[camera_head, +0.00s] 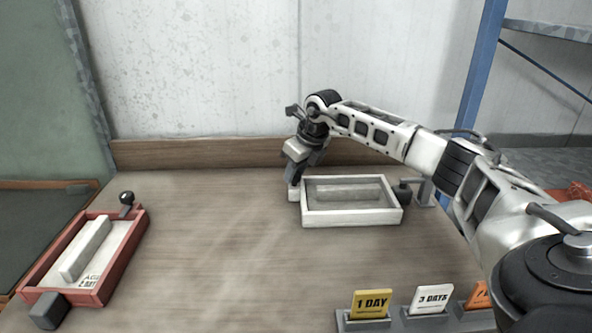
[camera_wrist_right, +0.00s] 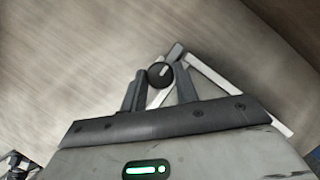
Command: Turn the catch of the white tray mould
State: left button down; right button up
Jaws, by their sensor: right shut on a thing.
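The white tray mould (camera_head: 352,217) lies on the table right of centre, a shallow open frame with a raised bar inside. Its pale rim also shows in the right wrist view (camera_wrist_right: 272,118). My right gripper (camera_head: 294,176) points down at the mould's left end. In the wrist view my right gripper (camera_wrist_right: 159,84) has its two fingers on either side of the round black knob of the catch (camera_wrist_right: 160,74) and is shut on it. In the head view the fingers hide this knob. My left gripper is in neither view.
A red tray mould (camera_head: 118,268) with a black-knobbed catch (camera_head: 127,198) stands at the left. Yellow, white and orange day cards (camera_head: 371,304) stand in a holder at the front right. A wooden ledge (camera_head: 200,152) runs along the back. The middle of the table is clear.

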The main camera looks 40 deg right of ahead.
jog(key=o, duration=1)
jog(key=shift+c, duration=0.2)
jog(key=shift+r, duration=0.1)
jog(key=b+v, duration=0.1)
jog(key=v, duration=1.5)
